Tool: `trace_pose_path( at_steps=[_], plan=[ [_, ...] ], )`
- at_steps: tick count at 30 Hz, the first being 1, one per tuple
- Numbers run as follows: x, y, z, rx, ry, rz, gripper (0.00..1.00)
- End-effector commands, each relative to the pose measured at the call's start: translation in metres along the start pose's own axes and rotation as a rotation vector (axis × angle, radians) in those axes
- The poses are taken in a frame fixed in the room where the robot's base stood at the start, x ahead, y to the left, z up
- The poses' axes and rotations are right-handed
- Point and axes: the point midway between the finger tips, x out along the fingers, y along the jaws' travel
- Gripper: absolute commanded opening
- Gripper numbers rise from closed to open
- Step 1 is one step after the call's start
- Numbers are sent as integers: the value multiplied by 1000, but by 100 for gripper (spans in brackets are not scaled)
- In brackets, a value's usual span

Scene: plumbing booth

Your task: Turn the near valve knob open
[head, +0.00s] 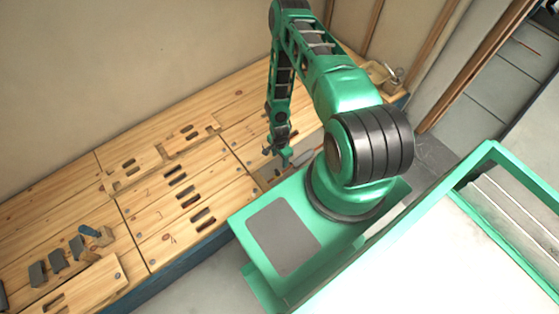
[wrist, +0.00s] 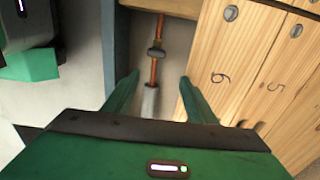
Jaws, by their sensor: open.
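In the wrist view a copper pipe (wrist: 154,75) runs up the picture. A dark grey fitting (wrist: 156,52) sits across it, and a light grey cylinder (wrist: 150,102) is on its lower end. I cannot tell for sure which piece is the near valve knob. My gripper (wrist: 158,88) is open, with one green finger on each side of the cylinder in the picture. No contact shows. In the head view my gripper (head: 284,160) points down at the bench gap beside my base, and a slim light grey piece (head: 301,160) lies just right of it.
The wooden bench (head: 75,195) with numbered, slotted boards stretches left. In the wrist view a numbered board (wrist: 240,60) stands close right of the pipe. A wall is behind the bench.

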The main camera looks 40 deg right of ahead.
Motion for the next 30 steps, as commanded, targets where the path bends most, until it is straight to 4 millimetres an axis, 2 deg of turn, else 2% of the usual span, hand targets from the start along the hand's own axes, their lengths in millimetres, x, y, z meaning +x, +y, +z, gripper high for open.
trace_pose_path(
  at_steps=[18,30],
  plan=[
    [-36,-1,-2,1,1,-1,52],
    [-39,-1,-1,0,0,0,52]
  ],
)
